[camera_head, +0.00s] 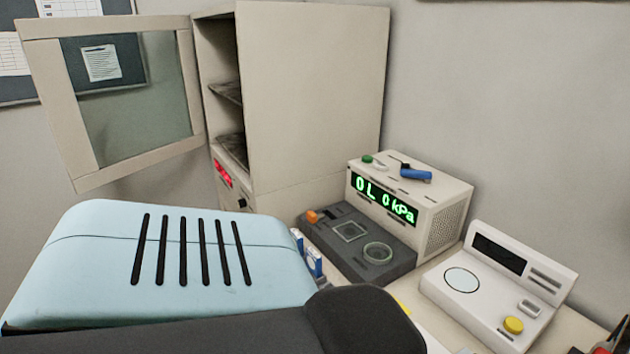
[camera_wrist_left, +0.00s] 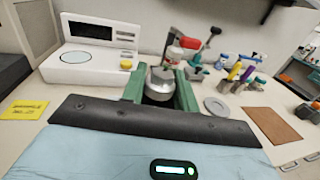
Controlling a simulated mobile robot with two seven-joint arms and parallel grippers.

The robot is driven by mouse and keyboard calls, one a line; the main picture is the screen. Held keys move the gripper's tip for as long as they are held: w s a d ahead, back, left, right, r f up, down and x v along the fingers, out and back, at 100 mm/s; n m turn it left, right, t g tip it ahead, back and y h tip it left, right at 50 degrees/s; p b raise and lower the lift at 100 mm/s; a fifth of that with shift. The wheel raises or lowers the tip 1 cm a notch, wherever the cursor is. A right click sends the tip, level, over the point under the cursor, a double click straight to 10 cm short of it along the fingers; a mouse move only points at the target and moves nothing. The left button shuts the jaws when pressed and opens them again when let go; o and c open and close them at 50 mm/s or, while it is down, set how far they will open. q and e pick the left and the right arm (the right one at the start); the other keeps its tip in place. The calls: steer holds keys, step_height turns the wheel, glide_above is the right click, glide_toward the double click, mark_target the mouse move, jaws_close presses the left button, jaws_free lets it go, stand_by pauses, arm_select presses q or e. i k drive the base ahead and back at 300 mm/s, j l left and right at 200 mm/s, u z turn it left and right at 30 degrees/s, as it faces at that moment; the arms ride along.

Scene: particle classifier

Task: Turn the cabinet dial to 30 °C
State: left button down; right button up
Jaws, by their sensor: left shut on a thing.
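The beige cabinet (camera_head: 310,85) stands at the back with its glass-paned door (camera_head: 135,95) swung open to the left. A red display (camera_head: 223,174) shows on its lower front, too small to read. A small black dial (camera_head: 242,203) sits below the display, partly hidden by my light blue arm. In the left wrist view, the green fingers of my left gripper (camera_wrist_left: 160,92) are shut on a grey metal container (camera_wrist_left: 162,78) with a round top. My left fingers and the container are hidden in the head view. My right gripper is in neither view.
A pressure device (camera_head: 445,205) showing "0L 0kPa" and a dark grey unit (camera_head: 350,247) stand right of the cabinet. A white balance (camera_head: 490,285) is farther right. The wrist view shows a yellow note (camera_wrist_left: 23,110), a grey disc (camera_wrist_left: 217,106) and a brown mat (camera_wrist_left: 275,125).

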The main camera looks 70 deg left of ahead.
mark_target(242, 203)
steer(key=k+j, duration=0.15)
steer(key=j, duration=0.35)
steer(key=k+j+u, duration=0.15)
steer(key=j, duration=0.4)
steer(key=k+j, duration=0.15)
steer(key=j, duration=0.35)
steer(key=k+j+u, duration=0.15)
steer(key=j, duration=0.4)
steer(key=k+j, duration=0.1)
steer(key=j, duration=0.45)
steer(key=k+j+u, duration=0.15)
steer(key=j, duration=0.95)
steer(key=k+u, duration=0.05)
